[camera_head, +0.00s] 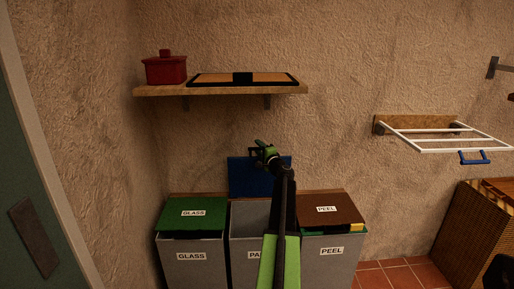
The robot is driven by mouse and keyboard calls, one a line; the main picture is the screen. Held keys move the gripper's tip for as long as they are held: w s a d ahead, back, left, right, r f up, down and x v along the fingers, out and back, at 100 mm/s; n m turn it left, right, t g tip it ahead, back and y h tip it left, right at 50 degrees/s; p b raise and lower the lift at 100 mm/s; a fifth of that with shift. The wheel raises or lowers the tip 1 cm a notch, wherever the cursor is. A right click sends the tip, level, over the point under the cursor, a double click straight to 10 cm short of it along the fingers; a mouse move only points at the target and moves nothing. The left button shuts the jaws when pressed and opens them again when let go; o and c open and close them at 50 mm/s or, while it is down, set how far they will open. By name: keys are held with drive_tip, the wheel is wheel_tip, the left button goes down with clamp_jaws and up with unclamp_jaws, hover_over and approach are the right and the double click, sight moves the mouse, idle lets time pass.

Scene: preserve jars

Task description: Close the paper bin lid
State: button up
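The paper bin (242,248) is the grey middle bin, its label partly hidden behind my arm. Its blue lid (240,178) stands up, open, against the wall, and the bin's inside shows. My gripper (260,148) is at the top edge of the blue lid, in front of it in the picture. Whether it touches the lid I cannot tell. The fingers are small and dark, and their opening is not clear.
The glass bin with a green lid (188,216) stands left, shut. The peel bin with a brown lid (320,205) stands right, with something yellow and green under its lid edge. A shelf (150,91) holds a red pot (165,70). A white rack (430,141) juts out right.

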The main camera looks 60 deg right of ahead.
drive_tip(key=shift+x, duration=1)
clamp_jaws()
idle(0.6)
